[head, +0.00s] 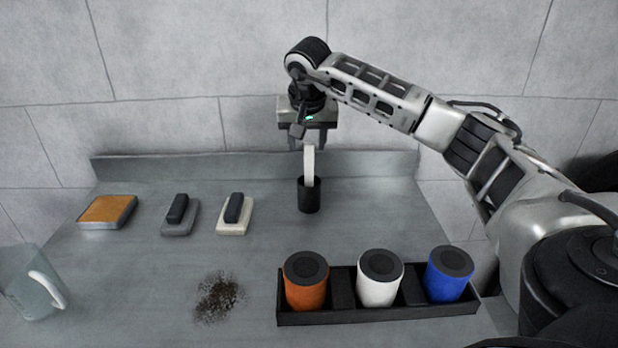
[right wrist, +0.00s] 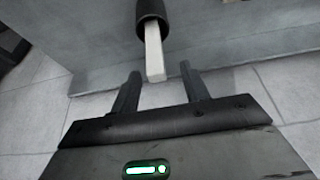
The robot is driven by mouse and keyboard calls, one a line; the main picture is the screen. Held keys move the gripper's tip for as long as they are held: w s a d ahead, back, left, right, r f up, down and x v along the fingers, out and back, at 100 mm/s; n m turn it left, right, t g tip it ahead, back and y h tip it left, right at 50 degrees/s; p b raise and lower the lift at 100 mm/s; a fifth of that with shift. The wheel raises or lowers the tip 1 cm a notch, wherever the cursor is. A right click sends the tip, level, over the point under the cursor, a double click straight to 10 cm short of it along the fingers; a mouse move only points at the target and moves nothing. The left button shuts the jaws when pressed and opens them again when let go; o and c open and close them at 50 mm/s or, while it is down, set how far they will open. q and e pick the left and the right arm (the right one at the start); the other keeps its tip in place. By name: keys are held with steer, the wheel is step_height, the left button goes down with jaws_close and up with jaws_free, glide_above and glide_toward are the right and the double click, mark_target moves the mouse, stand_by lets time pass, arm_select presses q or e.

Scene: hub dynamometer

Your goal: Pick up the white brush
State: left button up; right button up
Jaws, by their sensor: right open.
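A white block with a black handle (head: 235,213), which looks like a brush, lies on the grey counter left of centre. A slim white bar (head: 309,166) stands upright in a small black cup (head: 309,197) near the back; its lower part is hidden in the cup. My right gripper (head: 308,142) is open, pointing down just above the bar. In the right wrist view the bar (right wrist: 154,55) reaches toward the gap between the two open fingers (right wrist: 160,72), with space on both sides. The black cup (right wrist: 151,14) is beyond. My left gripper is not in view.
A grey block with a black handle (head: 180,215) and an orange-topped pad (head: 107,210) lie to the left. A clear jug (head: 28,285) and a dark crumb pile (head: 219,297) are in front. A black tray (head: 345,317) holds orange, white and blue canisters. A low back ledge (head: 200,165) runs behind.

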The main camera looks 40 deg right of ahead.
mark_target(309, 157)
steer(key=x, duration=0.5)
steer(key=shift+s+d+f, duration=0.1)
steer(key=shift+s+f, duration=0.1)
steer(key=shift+s, duration=0.05)
jaws_close()
